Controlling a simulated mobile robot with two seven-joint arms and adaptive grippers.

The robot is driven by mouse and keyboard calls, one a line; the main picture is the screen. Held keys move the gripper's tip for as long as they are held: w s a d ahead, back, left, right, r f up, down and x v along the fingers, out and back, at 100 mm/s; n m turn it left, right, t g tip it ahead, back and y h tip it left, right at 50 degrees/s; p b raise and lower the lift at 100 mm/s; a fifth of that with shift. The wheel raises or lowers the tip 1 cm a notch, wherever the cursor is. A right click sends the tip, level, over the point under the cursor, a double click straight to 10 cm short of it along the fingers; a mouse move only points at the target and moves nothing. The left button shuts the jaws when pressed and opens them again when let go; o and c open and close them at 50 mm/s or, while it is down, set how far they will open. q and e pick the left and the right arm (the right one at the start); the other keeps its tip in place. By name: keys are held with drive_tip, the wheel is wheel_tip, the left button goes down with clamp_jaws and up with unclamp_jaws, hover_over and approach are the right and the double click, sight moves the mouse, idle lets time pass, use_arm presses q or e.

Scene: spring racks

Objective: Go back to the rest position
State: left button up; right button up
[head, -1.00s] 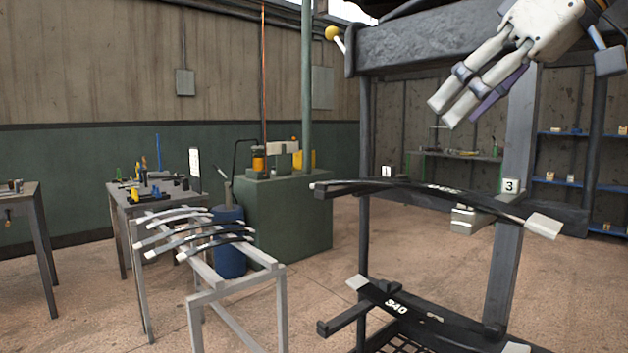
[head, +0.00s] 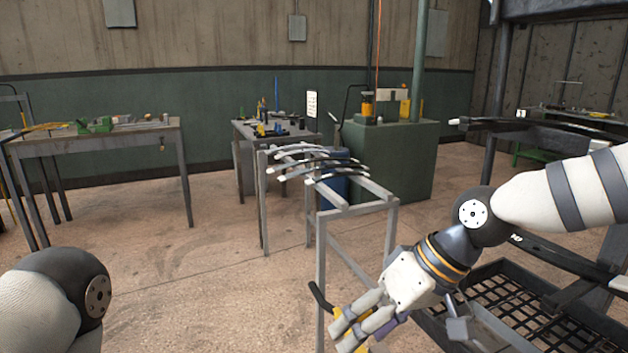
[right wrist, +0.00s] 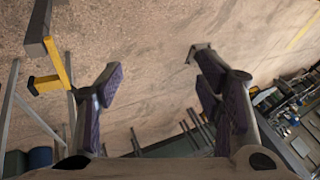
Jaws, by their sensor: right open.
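My right gripper (head: 352,330) hangs low in front of the spring racks in the head view, pointing down and left. In the right wrist view my right gripper (right wrist: 158,66) has its purple-padded fingers spread wide with only floor between them. My left arm shows only as a rounded joint at the lower left of the head view; its gripper is out of the picture.
A pale rack (head: 357,208) bearing several curved leaf springs (head: 305,162) stands just beyond my right gripper. A dark rack with a mesh tray (head: 500,290) is at the right. A workbench (head: 95,143) stands at the back left. The floor (head: 200,280) at left is clear.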

drive_tip(key=s+d+f+m+g+h, duration=0.1)
drive_tip(key=s+f+m, duration=0.1)
drive_tip(key=s+f, duration=0.75)
drive_tip(key=s+d+f+m+g, duration=0.1)
drive_tip(key=s+f+m, duration=0.1)
drive_tip(key=s+f, duration=0.75)
drive_tip(key=s+d+f+m+h, duration=0.1)
drive_tip(key=s+d+f+h, duration=0.1)
drive_tip(key=s+d+f, duration=0.2)
drive_tip(key=s+d+f+m+h, duration=0.1)
drive_tip(key=s+d+f+h, duration=0.2)
drive_tip(key=s+d, duration=0.5)
drive_tip(key=shift+d+f+g, duration=0.15)
drive_tip(key=shift+f+g, duration=0.15)
drive_tip(key=shift+f, duration=0.25)
